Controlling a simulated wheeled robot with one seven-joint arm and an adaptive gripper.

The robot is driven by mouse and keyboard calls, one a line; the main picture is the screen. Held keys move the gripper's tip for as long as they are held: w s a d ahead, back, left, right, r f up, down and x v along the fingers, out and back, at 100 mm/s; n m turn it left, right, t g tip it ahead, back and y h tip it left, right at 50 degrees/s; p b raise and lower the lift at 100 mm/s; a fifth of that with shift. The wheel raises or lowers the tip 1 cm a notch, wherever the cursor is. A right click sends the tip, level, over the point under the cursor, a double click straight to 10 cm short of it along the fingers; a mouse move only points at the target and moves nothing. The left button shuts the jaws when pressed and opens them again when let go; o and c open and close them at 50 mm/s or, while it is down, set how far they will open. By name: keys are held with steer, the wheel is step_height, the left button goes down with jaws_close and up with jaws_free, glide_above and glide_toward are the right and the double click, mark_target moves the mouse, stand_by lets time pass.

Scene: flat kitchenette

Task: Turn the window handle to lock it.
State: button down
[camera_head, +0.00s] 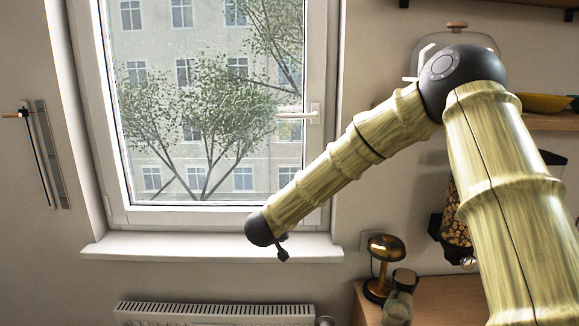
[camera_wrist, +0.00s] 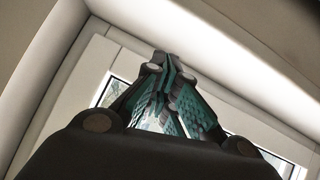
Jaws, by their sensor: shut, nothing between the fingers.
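The window (camera_head: 205,110) has a white frame and looks closed in the head view. Its white handle (camera_head: 299,116) is on the right side of the frame and points left, roughly level. My arm reaches from the right toward the lower part of the window. My gripper (camera_head: 282,252) shows only as a small dark tip above the sill, well below the handle and apart from it. In the wrist view my gripper (camera_wrist: 160,75) is shut and empty, with part of the window frame (camera_wrist: 115,55) behind it. The handle cannot be made out in the wrist view.
The white sill (camera_head: 180,248) is bare, with a radiator (camera_head: 210,313) below. At the right, a lamp (camera_head: 385,250) and a bottle (camera_head: 400,295) stand on a wooden counter (camera_head: 450,300).

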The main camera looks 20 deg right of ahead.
steer(key=w+d+r+m, duration=0.1)
steer(key=w+r, duration=0.1)
steer(key=r, duration=1)
steer(key=w+d+r, duration=0.1)
steer(key=w+r, duration=0.1)
steer(key=r, duration=1)
steer(key=s+r, duration=0.2)
steer(key=r, duration=1)
steer(key=s+d+r+t+y, duration=0.1)
steer(key=s+r, duration=0.2)
steer(key=r, duration=0.9)
steer(key=shift+s, duration=0.35)
steer(key=shift+d, duration=0.1)
steer(key=p, duration=0.3)
glide_above(296, 115)
steer(key=a, duration=0.2)
step_height(296, 115, down, 8)
steer(key=r, duration=0.1)
steer(key=shift+f, duration=1.2)
steer(key=shift+a+p, duration=0.1)
steer(key=shift+p, duration=0.3)
